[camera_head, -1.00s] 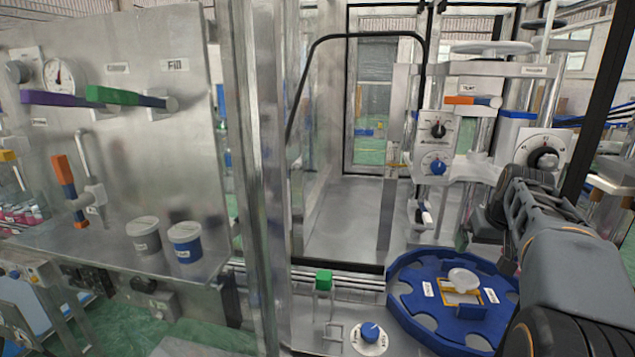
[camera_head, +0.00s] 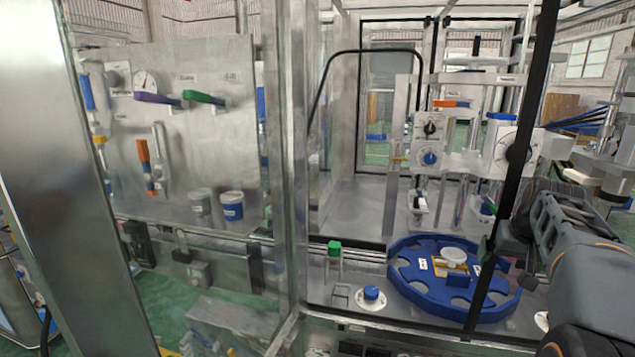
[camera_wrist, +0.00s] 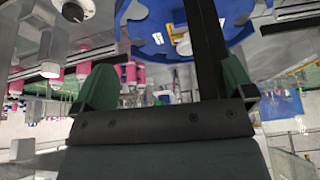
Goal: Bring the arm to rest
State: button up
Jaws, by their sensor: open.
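My arm (camera_head: 590,265) reaches in from the right edge of the head view, bent at the elbow. My gripper shows in the wrist view (camera_wrist: 166,80), with two green fingers spread apart and nothing held between them. A black upright bar of the machine frame (camera_head: 515,165) stands close by the arm's end in the head view. In the wrist view a dark bar (camera_wrist: 205,45) runs between the fingers in the picture; I cannot tell whether it touches them. In the head view the arm hides part of the gripper.
A blue round turntable (camera_head: 415,290) with a white piece on it (camera_head: 453,255) sits left of the arm. A green button (camera_head: 334,247) and blue knob (camera_head: 371,292) stand left of it. A metal post (camera_head: 95,180) fills the left foreground. Pink-and-white cans (camera_wrist: 85,70) show in the wrist view.

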jog(key=s+a+f+n, duration=0.1)
jog(key=s+a+f, duration=0.4)
jog(key=a, duration=0.2)
jog(key=s+a+f+n, duration=0.1)
jog(key=s+a+f, duration=0.4)
jog(key=a, duration=0.3)
jog(key=s+a+f+n+g+y, duration=0.1)
jog(key=s+a+f, duration=0.4)
jog(key=a, duration=0.2)
jog(key=shift+a, duration=0.4)
